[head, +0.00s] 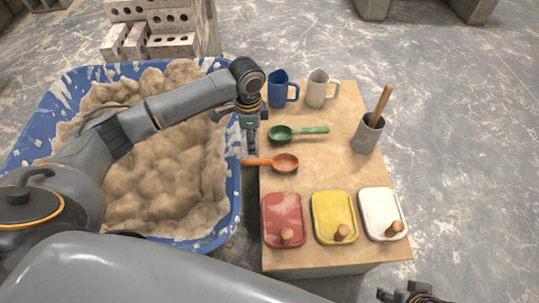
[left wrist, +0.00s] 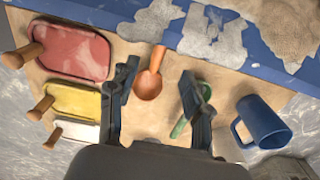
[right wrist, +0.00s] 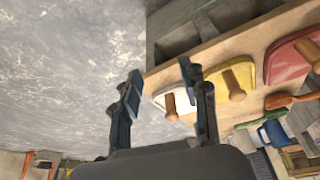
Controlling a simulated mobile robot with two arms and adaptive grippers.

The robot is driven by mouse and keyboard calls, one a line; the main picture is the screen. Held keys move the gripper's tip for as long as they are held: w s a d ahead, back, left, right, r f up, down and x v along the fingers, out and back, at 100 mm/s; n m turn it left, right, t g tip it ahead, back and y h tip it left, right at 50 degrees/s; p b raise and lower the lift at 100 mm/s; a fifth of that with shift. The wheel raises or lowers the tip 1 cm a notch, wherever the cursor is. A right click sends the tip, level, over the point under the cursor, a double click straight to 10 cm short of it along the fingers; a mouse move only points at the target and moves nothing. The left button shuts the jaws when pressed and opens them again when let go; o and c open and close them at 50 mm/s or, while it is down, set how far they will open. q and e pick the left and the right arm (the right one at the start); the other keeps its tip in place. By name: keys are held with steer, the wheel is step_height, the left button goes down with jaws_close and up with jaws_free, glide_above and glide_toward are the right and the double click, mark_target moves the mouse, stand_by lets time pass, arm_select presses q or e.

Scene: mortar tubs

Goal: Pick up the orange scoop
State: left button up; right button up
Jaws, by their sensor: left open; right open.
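The orange scoop (head: 284,163) lies on the wooden table in the head view, its handle pointing left past the table edge toward the blue tub. In the left wrist view the orange scoop (left wrist: 149,82) shows between the fingers. My left gripper (head: 251,150) is open just above the end of the scoop's handle; it also shows in the left wrist view (left wrist: 157,75), and I cannot tell whether it touches the handle. My right gripper (head: 405,296) is open and empty at the bottom right of the head view, apart from the table; it also shows in the right wrist view (right wrist: 160,82).
A green scoop (head: 281,133) lies behind the orange one. A blue mug (head: 279,92), a white mug (head: 317,90) and a grey pot (head: 366,137) stand farther back. Red (head: 283,212), yellow (head: 333,209) and white (head: 379,207) floats line the front. A blue tub (head: 236,190) of mortar is left.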

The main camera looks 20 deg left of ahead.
arm_select(q)
steer(key=b, duration=0.2)
glide_above(252, 161)
steer(key=f, duration=0.3)
steer(key=d+f, duration=0.1)
steer(key=f, duration=0.1)
steer(key=shift+s, duration=0.1)
step_height(252, 161, down, 2)
steer(key=shift+a+f, duration=0.1)
steer(key=shift+f, duration=0.4)
steer(key=shift+f+b, duration=0.2)
steer(key=shift+b, duration=0.1)
steer(key=f, duration=0.1)
steer(key=f+b, duration=0.1)
steer(key=f, duration=0.1)
steer(key=f+b, duration=0.1)
steer(key=shift+w+a+f, duration=0.25)
steer(key=shift+a+f, duration=0.05)
steer(key=shift+a, duration=0.05)
steer(key=shift+f, duration=0.1)
arm_select(e)
steer(key=w+a+r+t+y, duration=0.1)
steer(key=w+a+r+t, duration=0.1)
steer(key=w+t, duration=0.2)
steer(key=w+a+r+t+y, duration=0.1)
steer(key=w+a+r+t, duration=0.1)
steer(key=w, duration=0.6)
steer(key=shift+r+t, duration=0.55)
steer(key=shift+t, duration=0.45)
